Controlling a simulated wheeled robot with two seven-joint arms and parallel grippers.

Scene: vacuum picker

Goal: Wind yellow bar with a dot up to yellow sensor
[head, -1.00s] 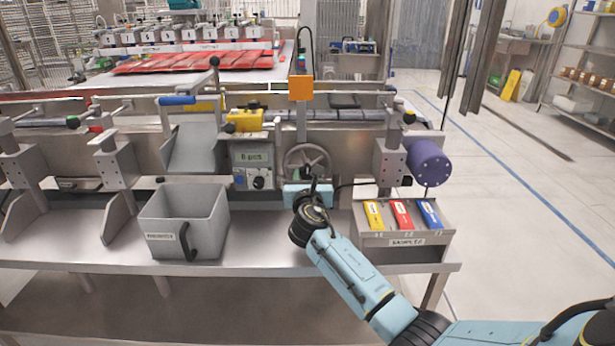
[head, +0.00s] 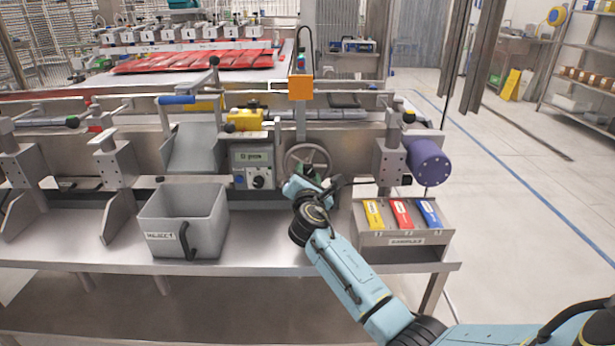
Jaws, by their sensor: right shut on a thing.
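A grey handwheel (head: 306,152) stands on the front of the machine, right of a small control panel. My right gripper (head: 318,182) is at the wheel's lower rim and shut on what looks like its crank handle; the wrist hides most of the grip. A yellow block (head: 245,120) with a dark knob, possibly the yellow sensor, sits above the panel. A yellow strip (head: 208,103) shows behind the blue handle further left. I cannot make out a dot on any yellow bar. My left gripper is not in view.
A grey bin (head: 184,215) stands left on the steel shelf. A samples tray (head: 406,239) holding yellow, red and blue pieces is right of my arm. A purple cylinder (head: 430,161) juts out above it. An orange square (head: 301,88) tops a post above the wheel.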

